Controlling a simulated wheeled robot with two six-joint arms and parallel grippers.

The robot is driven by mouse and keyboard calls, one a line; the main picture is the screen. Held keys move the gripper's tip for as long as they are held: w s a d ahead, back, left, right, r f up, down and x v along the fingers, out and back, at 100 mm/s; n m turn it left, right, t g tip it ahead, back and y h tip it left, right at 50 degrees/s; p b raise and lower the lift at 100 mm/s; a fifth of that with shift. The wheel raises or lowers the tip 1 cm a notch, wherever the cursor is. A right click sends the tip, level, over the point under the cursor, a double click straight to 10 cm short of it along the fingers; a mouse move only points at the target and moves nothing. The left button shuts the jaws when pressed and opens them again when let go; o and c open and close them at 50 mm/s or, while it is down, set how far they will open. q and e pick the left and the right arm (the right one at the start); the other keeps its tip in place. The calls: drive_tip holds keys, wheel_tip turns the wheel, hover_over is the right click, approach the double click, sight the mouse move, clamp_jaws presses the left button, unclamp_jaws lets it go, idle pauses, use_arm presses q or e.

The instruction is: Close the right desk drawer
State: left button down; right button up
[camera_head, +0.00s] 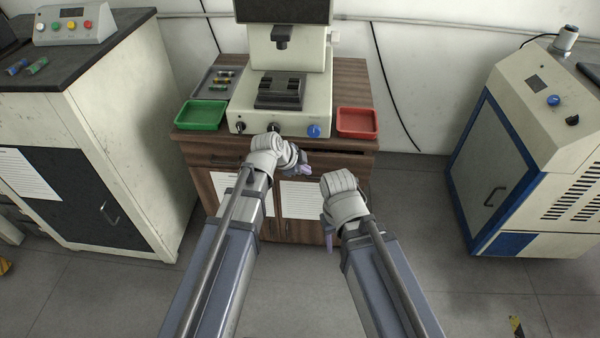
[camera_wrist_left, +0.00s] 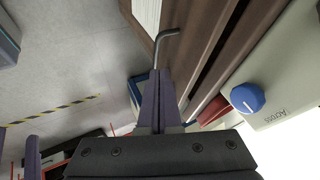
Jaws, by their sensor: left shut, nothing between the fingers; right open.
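The brown wooden desk (camera_head: 350,82) stands ahead, its front facing me. Its right drawer (camera_head: 346,162) shows a dark gap below the desktop edge, so it looks slightly open. In the left wrist view the drawer front (camera_wrist_left: 190,48) runs beside a dark slot, with a bent metal handle (camera_wrist_left: 166,34) on it. My left gripper (camera_head: 303,166) is shut and empty in front of the drawer. In the left wrist view its fingertips (camera_wrist_left: 158,76) are close to the handle; I cannot tell whether they touch. My right gripper (camera_head: 328,238) is open, lower, in front of the desk's cupboard doors.
A cream instrument (camera_head: 252,112) stands on the desktop between a green tray (camera_head: 201,114) and a red tray (camera_head: 357,122). A cream cabinet (camera_head: 135,120) stands left and a cream and blue machine (camera_head: 545,110) right. The floor between desk and machine is clear.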

sight(312, 157)
use_arm(q)
drive_tip(key=w+f, duration=0.1)
drive_tip(key=w+d+f+b, duration=0.1)
drive_tip(key=w, duration=0.1)
drive_tip(key=w+f, duration=0.1)
drive_tip(key=shift+w+d+b, duration=0.25)
drive_tip(key=shift+w+b, duration=0.1)
drive_tip(key=shift+w+r, duration=0.1)
drive_tip(key=shift+w, duration=0.4)
use_arm(e)
drive_tip(key=shift+f, duration=1.45)
use_arm(q)
drive_tip(key=w, duration=0.2)
drive_tip(key=shift+w, duration=0.4)
drive_tip(key=shift+s, duration=0.1)
